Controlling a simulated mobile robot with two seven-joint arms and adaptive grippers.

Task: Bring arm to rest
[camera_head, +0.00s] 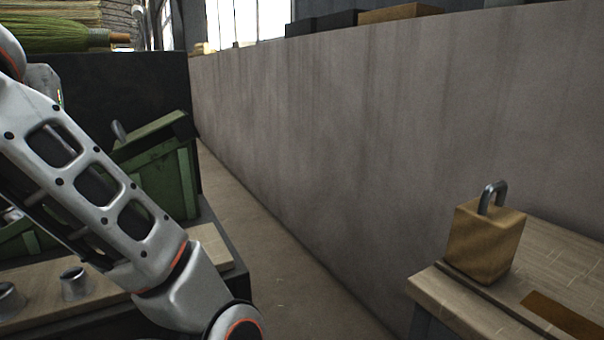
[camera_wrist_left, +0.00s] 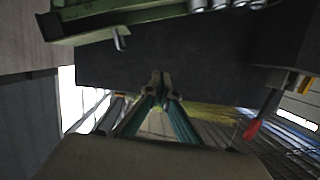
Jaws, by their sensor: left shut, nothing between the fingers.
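My left arm (camera_head: 90,190) comes in from the left in the head view and slopes down to the bottom edge. Its gripper is outside that view. In the left wrist view my left gripper (camera_wrist_left: 160,78) is shut and empty, its two tips together in front of a dark panel (camera_wrist_left: 205,55). My right arm and gripper are in neither view.
A green machine (camera_head: 155,165) and a wooden board (camera_head: 215,245) with metal cups (camera_head: 74,284) stand by my left arm. Brooms (camera_head: 60,35) lie at the upper left. A wooden block (camera_head: 484,240) with a metal shackle sits on the right bench (camera_head: 540,255). Bare floor (camera_head: 265,260) runs along the grey wall (camera_head: 350,130).

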